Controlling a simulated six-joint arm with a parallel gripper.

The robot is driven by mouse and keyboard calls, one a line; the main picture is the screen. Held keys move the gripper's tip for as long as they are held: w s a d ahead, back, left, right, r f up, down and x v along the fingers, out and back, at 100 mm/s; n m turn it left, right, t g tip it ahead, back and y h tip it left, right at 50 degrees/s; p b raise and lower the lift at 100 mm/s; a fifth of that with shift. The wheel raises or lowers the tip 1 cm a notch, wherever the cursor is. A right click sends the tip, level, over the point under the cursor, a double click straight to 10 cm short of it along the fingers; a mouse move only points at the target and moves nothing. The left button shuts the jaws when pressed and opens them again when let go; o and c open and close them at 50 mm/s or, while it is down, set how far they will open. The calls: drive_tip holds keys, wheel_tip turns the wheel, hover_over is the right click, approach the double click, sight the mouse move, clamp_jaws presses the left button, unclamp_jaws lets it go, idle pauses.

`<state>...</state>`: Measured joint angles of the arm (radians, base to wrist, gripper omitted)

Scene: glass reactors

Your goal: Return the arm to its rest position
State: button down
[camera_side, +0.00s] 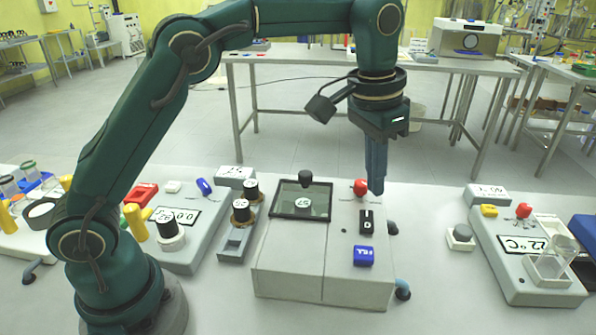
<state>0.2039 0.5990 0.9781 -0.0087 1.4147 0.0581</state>
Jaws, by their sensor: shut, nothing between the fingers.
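My gripper (376,190) points straight down with its fingers together, and nothing is held between them. It hangs over the right part of a grey box device (290,265), close to a red knob (360,187). I cannot tell whether the fingertips touch anything there. The device has a dark-framed glass lid (301,199) with a black knob (305,177), a black switch (366,222) and a blue switch (363,256). My arm arches from the lower left up past the top edge and down to the gripper.
A device with a 0.00 display (177,216) and a holder with black-capped vials (240,213) stand left. A device with a °C display (522,245) and a glass vessel (549,265) stands right. A metal table (300,58) stands behind.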

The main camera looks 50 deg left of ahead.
drive_tip(key=s+a+r+n+t, duration=0.25)
drive_tip(key=s+a+r, duration=0.25)
drive_tip(key=s+r, duration=0.4)
drive_tip(key=s+a+f+t, duration=0.1)
drive_tip(key=s+a+f, duration=0.1)
drive_tip(key=s+f, duration=0.7)
drive_tip(key=shift+s+a+f, duration=0.3)
drive_tip(key=shift+s+a, duration=0.05)
drive_tip(key=shift+s, duration=0.7)
drive_tip(key=shift+n, duration=0.25)
